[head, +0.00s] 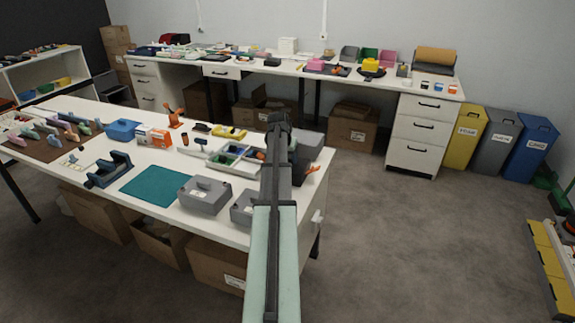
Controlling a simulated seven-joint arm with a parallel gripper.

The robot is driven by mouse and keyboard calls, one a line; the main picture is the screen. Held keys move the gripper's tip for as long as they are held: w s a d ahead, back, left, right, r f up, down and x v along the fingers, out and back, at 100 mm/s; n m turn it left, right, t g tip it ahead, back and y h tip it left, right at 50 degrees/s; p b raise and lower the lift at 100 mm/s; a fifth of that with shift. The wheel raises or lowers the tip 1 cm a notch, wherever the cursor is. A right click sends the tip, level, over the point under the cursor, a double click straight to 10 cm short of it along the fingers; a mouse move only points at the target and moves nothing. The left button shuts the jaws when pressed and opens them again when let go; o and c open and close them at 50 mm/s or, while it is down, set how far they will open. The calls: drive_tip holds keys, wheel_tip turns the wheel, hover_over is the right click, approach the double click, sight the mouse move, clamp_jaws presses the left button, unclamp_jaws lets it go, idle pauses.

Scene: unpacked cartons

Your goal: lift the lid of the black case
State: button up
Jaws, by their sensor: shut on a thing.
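A dark case (310,145) stands near the right end of the front table, close behind and to the right of my arm's end. Its top shows as a dark grey panel; my arm hides its left part, and I cannot tell how far the lid is raised. My gripper (279,122) is at the far end of my arm, at the left side of this case. It is shut on the lid, though its fingertips and the contact are too small and too covered to make out.
Two grey cases (205,195) sit at the table's front edge, one partly behind my arm. A compartment tray (232,158) lies left of my arm, and orange pieces (312,169) lie to its right. A teal mat (158,186) is bare.

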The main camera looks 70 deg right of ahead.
drive_tip(key=shift+c, duration=0.4)
drive_tip(key=shift+r, duration=0.1)
wheel_tip(320, 180, up, 10)
idle(0.4)
